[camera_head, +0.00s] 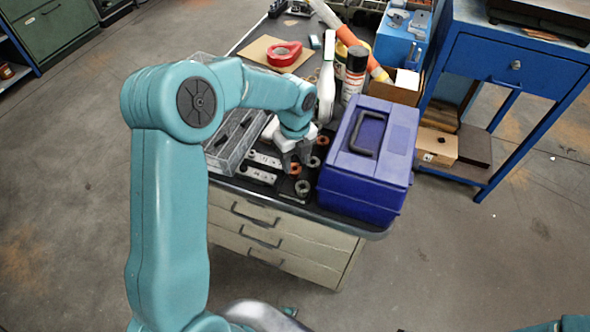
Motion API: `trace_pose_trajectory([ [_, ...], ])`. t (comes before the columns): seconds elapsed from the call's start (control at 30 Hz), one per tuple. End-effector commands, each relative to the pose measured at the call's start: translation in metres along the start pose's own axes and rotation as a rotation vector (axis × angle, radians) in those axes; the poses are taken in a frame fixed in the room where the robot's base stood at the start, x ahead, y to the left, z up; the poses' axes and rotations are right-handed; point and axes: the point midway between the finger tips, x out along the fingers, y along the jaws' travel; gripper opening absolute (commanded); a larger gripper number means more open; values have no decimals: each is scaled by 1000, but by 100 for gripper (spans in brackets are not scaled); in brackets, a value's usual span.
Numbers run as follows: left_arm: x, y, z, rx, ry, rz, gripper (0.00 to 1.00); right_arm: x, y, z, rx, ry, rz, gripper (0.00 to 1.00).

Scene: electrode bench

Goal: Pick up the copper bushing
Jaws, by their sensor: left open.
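My left arm reaches in from the left, and its open left gripper (296,162) points down over the dark bench top. A small copper-coloured bushing (295,169) lies right at the fingertips; I cannot tell whether they touch it. A second copper-coloured ring (322,140) lies farther back, beside the blue toolbox. Grey rings lie close by, one (313,162) just right of the fingers and one (302,188) nearer the bench's front edge. My right gripper is out of view.
A blue toolbox (397,140) stands close right of the rings. Left of them are pale plates with holes (257,174) and a clear divided tray (222,158). A spray bottle (327,85) and a dark can (355,70) stand behind. The bench's front edge is near.

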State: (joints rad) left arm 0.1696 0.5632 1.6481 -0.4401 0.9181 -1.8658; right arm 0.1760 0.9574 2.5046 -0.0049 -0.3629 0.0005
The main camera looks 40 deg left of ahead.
Motion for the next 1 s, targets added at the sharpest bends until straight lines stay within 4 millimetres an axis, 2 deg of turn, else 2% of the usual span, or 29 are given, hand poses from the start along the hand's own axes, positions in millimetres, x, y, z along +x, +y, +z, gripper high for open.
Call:
trace_pose_trajectory([
  [0.13, 21, -1, 0, 0, 2, 2, 46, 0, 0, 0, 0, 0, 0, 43],
  [0.4, 26, -1, 0, -1, 0, -1, 46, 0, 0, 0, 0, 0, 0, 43],
  [0.43, 26, -1, 0, -1, 0, -1, 42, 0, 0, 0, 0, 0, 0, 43],
  [0.53, 25, -1, 0, -1, 0, -1, 10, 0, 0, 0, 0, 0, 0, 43],
  [0.57, 25, -1, 0, -1, 0, -1, 6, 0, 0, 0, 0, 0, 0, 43],
  [0.87, 23, -2, 0, 0, 0, -1, 6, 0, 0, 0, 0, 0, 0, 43],
  [1.0, 12, -2, 0, 0, -2, -4, 6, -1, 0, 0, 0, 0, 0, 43],
])
